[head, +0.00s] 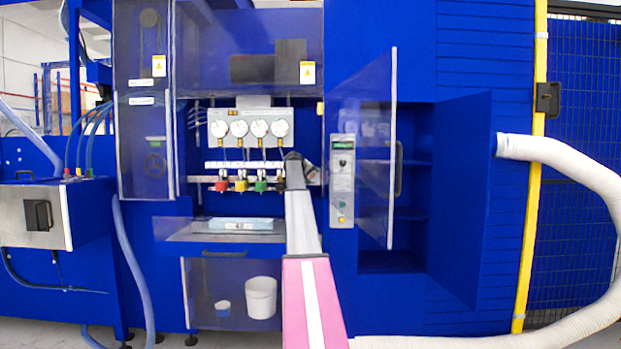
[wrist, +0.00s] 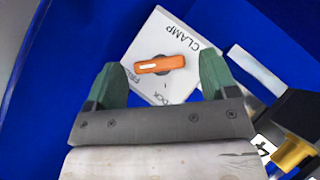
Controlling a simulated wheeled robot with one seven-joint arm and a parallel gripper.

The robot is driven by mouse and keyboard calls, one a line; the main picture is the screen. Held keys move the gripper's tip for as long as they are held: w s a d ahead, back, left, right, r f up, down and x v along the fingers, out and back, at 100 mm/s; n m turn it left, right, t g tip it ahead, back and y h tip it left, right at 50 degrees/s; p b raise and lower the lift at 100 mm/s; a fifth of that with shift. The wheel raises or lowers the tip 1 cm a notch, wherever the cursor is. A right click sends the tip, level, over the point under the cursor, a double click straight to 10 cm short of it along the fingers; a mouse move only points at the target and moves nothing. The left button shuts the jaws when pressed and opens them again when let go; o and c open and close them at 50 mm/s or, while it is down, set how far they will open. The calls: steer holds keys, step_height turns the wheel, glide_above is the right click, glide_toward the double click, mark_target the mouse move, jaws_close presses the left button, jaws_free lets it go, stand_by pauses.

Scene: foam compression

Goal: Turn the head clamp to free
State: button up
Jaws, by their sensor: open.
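The clamp knob (wrist: 160,65) is an orange bar with a white mark on its left part, lying nearly level in the wrist view. It sits on a white plate (wrist: 165,35) lettered CLAMP. Two small words show below the knob; one looks like LOCK and the other is partly hidden by my left finger. My gripper (wrist: 160,72) is open, its green fingers on either side of the knob with gaps at both ends. Whether the fingers reach the knob's depth I cannot tell. In the head view my arm hides the knob.
A black and brass fitting (wrist: 292,150) is close at the lower right in the wrist view. In the head view, several gauges (head: 248,128) and coloured valves (head: 240,186) are left of my arm. A clear door (head: 372,150) stands open to the right.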

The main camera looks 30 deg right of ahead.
steer(key=v, duration=1)
steer(key=shift+a, duration=0.15)
